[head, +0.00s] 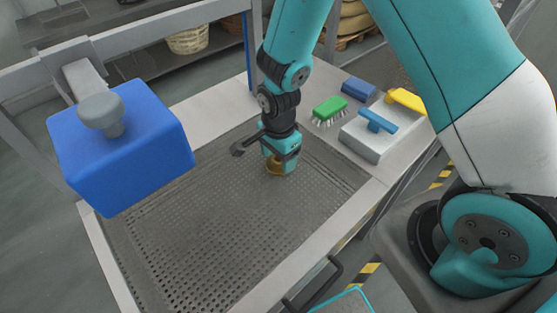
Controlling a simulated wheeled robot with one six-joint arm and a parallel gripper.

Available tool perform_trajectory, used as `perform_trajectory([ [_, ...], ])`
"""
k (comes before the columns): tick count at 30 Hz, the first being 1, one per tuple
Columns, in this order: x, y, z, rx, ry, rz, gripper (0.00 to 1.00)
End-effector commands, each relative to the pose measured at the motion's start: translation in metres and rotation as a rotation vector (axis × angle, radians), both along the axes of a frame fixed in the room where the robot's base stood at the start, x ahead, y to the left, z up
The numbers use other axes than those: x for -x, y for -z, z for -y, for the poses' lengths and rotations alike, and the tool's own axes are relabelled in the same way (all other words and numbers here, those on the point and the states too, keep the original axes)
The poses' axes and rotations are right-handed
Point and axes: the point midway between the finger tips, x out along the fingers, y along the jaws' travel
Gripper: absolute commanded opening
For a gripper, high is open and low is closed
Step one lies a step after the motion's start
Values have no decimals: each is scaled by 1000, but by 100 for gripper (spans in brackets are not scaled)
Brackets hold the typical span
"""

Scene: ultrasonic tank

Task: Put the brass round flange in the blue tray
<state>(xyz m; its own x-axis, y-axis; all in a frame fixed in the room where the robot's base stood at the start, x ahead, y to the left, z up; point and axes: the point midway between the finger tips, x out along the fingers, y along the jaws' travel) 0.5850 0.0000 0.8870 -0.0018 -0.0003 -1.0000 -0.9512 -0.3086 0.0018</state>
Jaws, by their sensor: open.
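The brass round flange (275,169) sits on the perforated grey floor of the basin, right of its middle toward the far end. My gripper (277,164) points down right at it and hides most of it; only its lower golden edge shows. The fingers are open. I cannot tell whether they are around the flange or just above it. A light-blue rim (347,297) shows at the bottom edge of the view; it may be the blue tray, but most of it is cut off.
A large blue block with a grey knob (120,145) overhangs the basin's left side. On the right ledge are a green brush (329,109), a blue block (358,89), and a pale box with a blue handle (370,135). The basin's near floor (200,240) is clear.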

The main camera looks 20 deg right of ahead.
Motion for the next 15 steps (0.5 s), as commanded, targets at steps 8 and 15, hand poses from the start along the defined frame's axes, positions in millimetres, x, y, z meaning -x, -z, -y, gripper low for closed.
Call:
perform_trajectory([
  [8,0,4,0,-1,0,2,65],
  [15,0,4,0,-1,0,2,10],
])
